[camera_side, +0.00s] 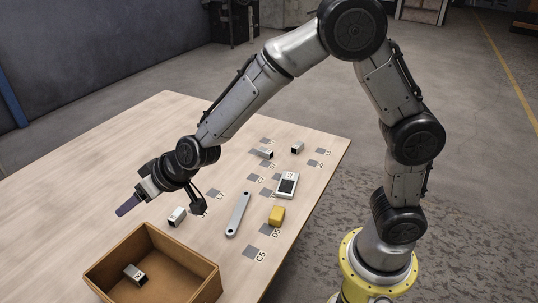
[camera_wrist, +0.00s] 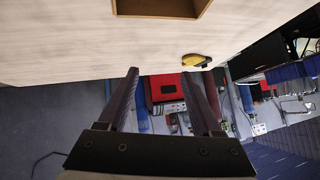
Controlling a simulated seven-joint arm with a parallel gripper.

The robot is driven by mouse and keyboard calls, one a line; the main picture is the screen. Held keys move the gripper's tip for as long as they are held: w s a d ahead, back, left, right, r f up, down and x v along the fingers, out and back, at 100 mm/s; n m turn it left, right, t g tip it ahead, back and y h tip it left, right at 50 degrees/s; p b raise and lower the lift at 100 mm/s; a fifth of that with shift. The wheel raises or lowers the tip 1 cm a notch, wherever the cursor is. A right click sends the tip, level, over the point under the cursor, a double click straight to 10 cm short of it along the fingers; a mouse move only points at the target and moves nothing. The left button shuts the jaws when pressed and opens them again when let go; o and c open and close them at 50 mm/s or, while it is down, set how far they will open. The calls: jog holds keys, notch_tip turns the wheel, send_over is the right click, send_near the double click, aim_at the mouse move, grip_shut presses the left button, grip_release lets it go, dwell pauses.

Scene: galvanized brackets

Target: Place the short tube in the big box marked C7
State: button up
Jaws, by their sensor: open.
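My gripper (camera_side: 127,206) is open and empty, up in the air behind the brown box in the side view. In the wrist view its two fingers (camera_wrist: 168,100) stand apart with nothing between them. The large open brown box (camera_side: 207,284) is at the table's front; part of its rim also shows at the top of the wrist view (camera_wrist: 160,16). I cannot read a C7 mark on it. A short grey tube with a white label (camera_side: 135,274) lies inside it. Another short, pale tube (camera_side: 177,216) lies on the table behind the box, right of my gripper.
A flat grey bar (camera_side: 238,214), a yellow block (camera_side: 277,216) and a larger pale hollow piece (camera_side: 287,185) lie to the right. Two small tubes (camera_side: 264,152) (camera_side: 297,147) lie farther back.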

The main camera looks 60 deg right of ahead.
jog(key=s+d+r+g, duration=0.1)
jog(key=s+d+r, duration=0.45)
jog(key=s, duration=0.25)
jog(key=s+d+r+g, duration=0.1)
jog(key=s+d+r, duration=0.4)
jog(key=s+d, duration=0.15)
jog(key=s+d+h, duration=0.1)
jog(key=s+d, duration=0.3)
jog(key=s, duration=0.4)
jog(key=s+d+f+g+h, duration=0.1)
jog(key=s+d, duration=0.3)
jog(key=s, duration=0.5)
jog(key=shift+d+f+h, duration=0.2)
jog(key=shift+f+h, duration=0.05)
jog(key=shift+h, duration=0.35)
